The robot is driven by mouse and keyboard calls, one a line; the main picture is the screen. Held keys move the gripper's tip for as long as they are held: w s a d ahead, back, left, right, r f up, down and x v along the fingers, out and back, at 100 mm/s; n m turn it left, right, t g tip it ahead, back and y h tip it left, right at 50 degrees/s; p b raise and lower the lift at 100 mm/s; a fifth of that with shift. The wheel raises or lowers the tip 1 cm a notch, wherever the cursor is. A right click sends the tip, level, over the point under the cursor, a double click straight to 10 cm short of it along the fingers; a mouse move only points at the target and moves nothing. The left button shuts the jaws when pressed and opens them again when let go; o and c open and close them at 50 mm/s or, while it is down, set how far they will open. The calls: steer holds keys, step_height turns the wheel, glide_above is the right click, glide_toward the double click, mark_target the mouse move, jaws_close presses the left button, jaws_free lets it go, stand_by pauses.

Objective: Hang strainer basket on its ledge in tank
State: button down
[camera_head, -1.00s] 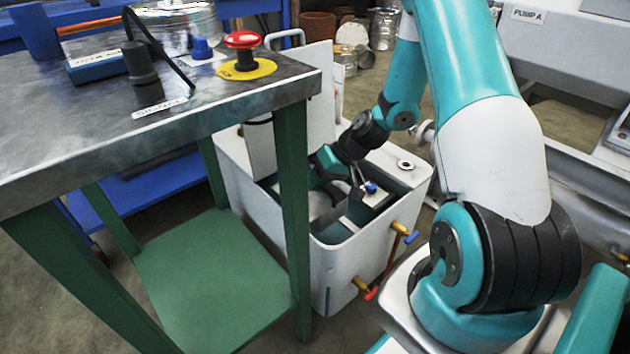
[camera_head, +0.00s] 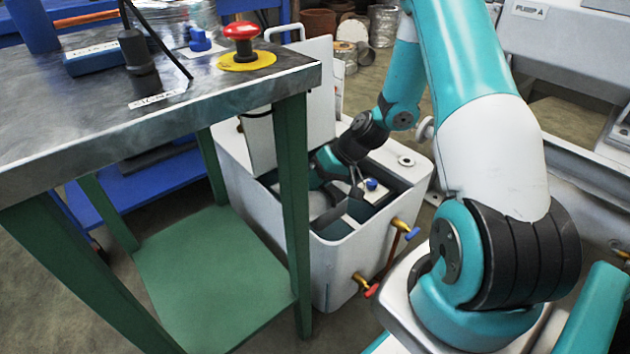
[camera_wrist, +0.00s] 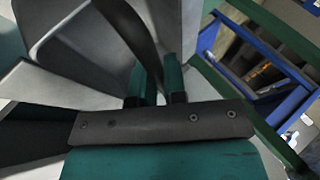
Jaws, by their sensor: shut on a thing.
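The white tank (camera_head: 333,262) stands open on the floor behind the green-legged workbench, and my arm reaches down into it. My gripper (camera_wrist: 157,78) shows close up in the wrist view, with its two teal fingers shut on a dark curved strap (camera_wrist: 133,28), apparently the strainer basket's handle. A grey curved piece (camera_wrist: 72,38) beside the strap looks like part of the basket. In the head view my gripper is low inside the tank opening, partly hidden by my wrist. The ledge cannot be made out, nor whether the basket touches it.
The workbench (camera_head: 215,110) stands close to the tank's left, one green leg in front of it. The raised white lid (camera_head: 305,90) is behind the opening. Valves with blue (camera_head: 411,237) and red (camera_head: 371,291) handles stick out from the tank's side.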

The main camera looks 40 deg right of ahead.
steer(key=shift+f+b, duration=0.55)
steer(key=shift+f, duration=0.4)
steer(key=c, duration=1.1)
jaws_free()
steer(key=shift+r, duration=0.1)
steer(key=p+v, duration=0.6)
steer(key=v, duration=1.1)
steer(key=shift+s+p, duration=0.15)
steer(key=shift+p, duration=0.15)
